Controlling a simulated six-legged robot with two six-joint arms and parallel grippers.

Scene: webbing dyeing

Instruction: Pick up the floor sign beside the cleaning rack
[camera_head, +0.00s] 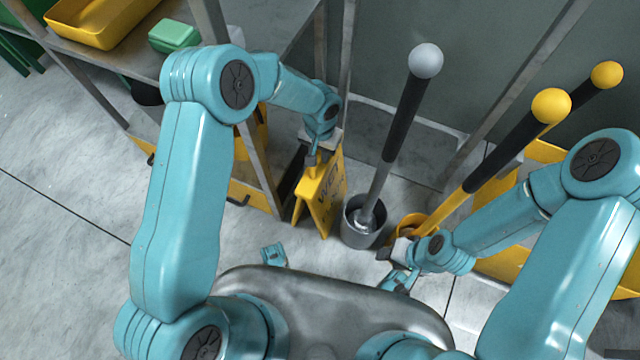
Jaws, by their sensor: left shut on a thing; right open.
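The yellow floor sign (324,196) stands upright, with dark lettering on its face, just left of a grey bucket. My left gripper (314,158) reaches down to its top edge and is shut on it. The arm and gripper hide part of the sign's top. The sign's lower end is close to the floor; I cannot tell whether it touches. My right gripper (385,254) is open and empty, low in front of the small yellow bucket. The cleaning rack (262,170), a metal frame with shelves, stands behind and left of the sign.
A grey bucket (361,236) holds a dark-handled tool with a grey ball top (426,61). A small yellow bucket (410,222) and yellow-knobbed handles (551,106) stand at right. A yellow tray (90,36) and green box (174,36) sit on the shelf. Floor (60,215) at left is clear.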

